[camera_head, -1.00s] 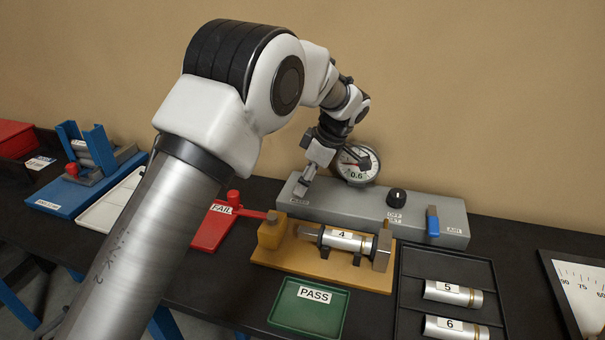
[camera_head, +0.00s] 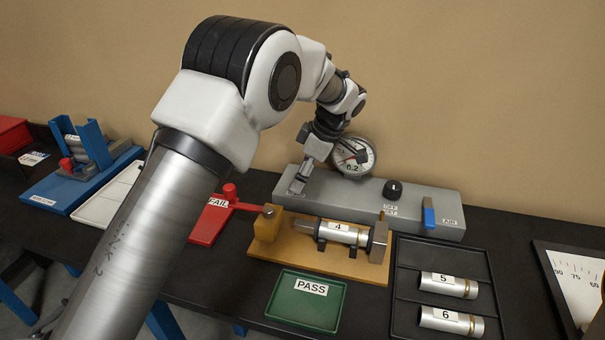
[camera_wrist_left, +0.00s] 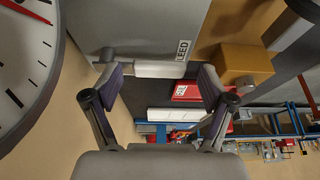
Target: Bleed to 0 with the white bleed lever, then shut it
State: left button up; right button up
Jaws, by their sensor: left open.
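The grey panel (camera_head: 400,207) stands along the wall with a round gauge (camera_head: 356,158) on it, whose display reads 0.2. My left gripper (camera_head: 297,186) is at the panel's left end, by the bleed label, and hides the lever in the head view. In the left wrist view the white bleed lever (camera_wrist_left: 160,69) lies between the open fingertips of my left gripper (camera_wrist_left: 163,80), beside the partly visible bleed label (camera_wrist_left: 183,50). The left fingertip is close to the lever; contact is unclear. The gauge's face (camera_wrist_left: 22,55) fills the upper left there. My right gripper is not in view.
The panel also carries a black knob (camera_head: 394,189) and a blue air lever (camera_head: 428,214). In front are the tan fixture (camera_head: 300,265) holding cylinder 4 (camera_head: 343,233), a red FAIL tray (camera_head: 208,223), a green PASS tray (camera_head: 306,310) and a black tray (camera_head: 405,290) with cylinders 5 and 6.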

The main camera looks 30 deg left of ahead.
pick_arm(q)
jog(key=s+v, duration=0.1)
jog(key=v, duration=1)
jog(key=shift+w+r, duration=0.4)
jog(key=shift+w, duration=0.1)
jog(key=shift+d, duration=0.15)
